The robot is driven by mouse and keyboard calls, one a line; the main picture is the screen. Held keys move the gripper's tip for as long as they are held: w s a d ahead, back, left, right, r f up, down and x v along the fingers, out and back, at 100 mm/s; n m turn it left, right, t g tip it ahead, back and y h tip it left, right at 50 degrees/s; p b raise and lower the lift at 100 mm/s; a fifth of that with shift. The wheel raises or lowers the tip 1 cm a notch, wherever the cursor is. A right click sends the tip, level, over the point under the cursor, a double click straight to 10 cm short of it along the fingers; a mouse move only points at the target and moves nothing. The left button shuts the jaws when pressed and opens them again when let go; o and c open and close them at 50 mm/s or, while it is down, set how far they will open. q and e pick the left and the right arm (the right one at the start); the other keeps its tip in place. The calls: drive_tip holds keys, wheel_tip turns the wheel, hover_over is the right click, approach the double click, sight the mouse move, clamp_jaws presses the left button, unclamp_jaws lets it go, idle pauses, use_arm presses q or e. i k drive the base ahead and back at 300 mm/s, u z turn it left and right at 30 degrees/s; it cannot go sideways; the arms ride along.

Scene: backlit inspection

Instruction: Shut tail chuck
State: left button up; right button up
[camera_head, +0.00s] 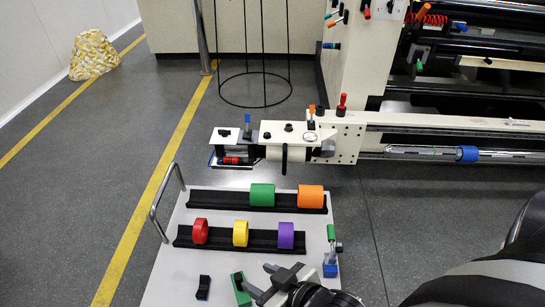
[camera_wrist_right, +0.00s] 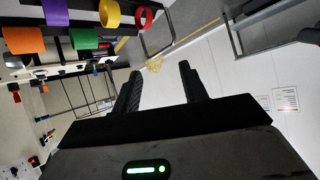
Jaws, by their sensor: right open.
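The cream machine head (camera_head: 290,140) reaches out from the machine over the floor, behind the cart. It carries a round gauge, black knobs, a dark vertical handle (camera_head: 284,160), and blue-tipped (camera_head: 247,121), orange-tipped (camera_head: 312,110) and red (camera_head: 343,101) levers. I cannot tell which part is the tail chuck or whether it is open. My right gripper (camera_head: 261,281) is low over the front of the cart, in front of and apart from the machine head. In the right wrist view, its black fingers (camera_wrist_right: 161,80) are spread with nothing between them. My left gripper is not in view.
The white cart (camera_head: 180,258) holds green (camera_head: 262,195), orange (camera_head: 311,196), red (camera_head: 200,231), yellow (camera_head: 240,233) and purple (camera_head: 286,235) rolls on black racks. A blue collar (camera_head: 466,154) sits on a shaft at right. A wire stand (camera_head: 264,105) is behind.

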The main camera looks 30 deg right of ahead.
sight(320, 141)
drive_tip(key=u, duration=1.8)
drive_tip(key=i, duration=2.2)
drive_tip(key=z, duration=2.3)
drive_tip(key=i, duration=3.8)
drive_tip(key=z, duration=3.15)
drive_tip(key=i, duration=0.4)
drive_tip(key=u, duration=0.05)
